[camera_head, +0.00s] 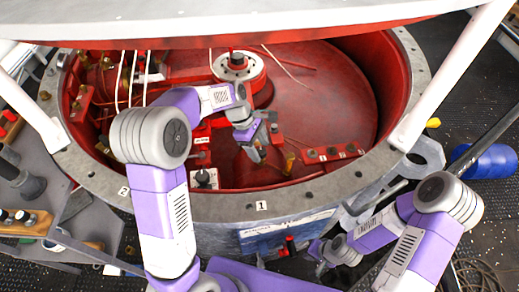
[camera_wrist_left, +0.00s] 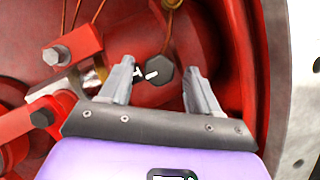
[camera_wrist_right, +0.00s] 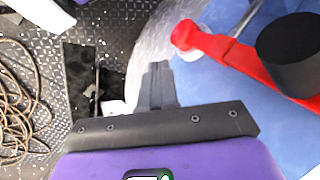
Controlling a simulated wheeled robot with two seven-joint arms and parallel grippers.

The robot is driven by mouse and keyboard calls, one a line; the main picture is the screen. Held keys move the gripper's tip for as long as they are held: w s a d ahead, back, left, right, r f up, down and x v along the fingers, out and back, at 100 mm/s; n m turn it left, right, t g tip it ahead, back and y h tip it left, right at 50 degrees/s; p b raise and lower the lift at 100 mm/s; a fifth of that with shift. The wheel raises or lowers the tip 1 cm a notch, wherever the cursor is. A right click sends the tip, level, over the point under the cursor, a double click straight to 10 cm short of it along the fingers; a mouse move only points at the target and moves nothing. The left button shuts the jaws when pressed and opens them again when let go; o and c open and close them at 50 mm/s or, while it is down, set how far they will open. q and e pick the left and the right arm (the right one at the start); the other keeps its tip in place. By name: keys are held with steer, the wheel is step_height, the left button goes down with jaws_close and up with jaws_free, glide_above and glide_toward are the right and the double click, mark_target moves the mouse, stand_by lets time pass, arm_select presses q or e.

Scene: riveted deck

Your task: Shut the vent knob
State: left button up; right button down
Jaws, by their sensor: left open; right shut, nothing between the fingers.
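A dark many-sided knob (camera_wrist_left: 159,69) with a white mark beside it shows in the left wrist view, apparently the vent knob. It lies beyond and between the fingertips of my left gripper (camera_wrist_left: 158,82), which is open with nothing held. In the head view my left gripper (camera_head: 258,153) hangs inside the red vessel; I cannot tell whether its fingers touch anything. A black knob on a pale plate (camera_head: 205,178) sits near the vessel's front wall, left of this gripper. My right gripper (camera_wrist_right: 158,75) is shut and empty, outside the vessel near a blue panel (camera_wrist_right: 220,95).
The vessel's grey riveted rim (camera_head: 300,196) surrounds the red interior. White struts (camera_head: 455,72) cross both sides. A red handle (camera_wrist_right: 235,55) with a black cylinder (camera_wrist_right: 292,45) stands right of my right gripper. A blue drum (camera_head: 487,162) lies at the right.

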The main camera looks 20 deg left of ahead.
arm_select(q)
steer(key=shift+d+f, duration=0.15)
steer(key=shift+f, duration=0.15)
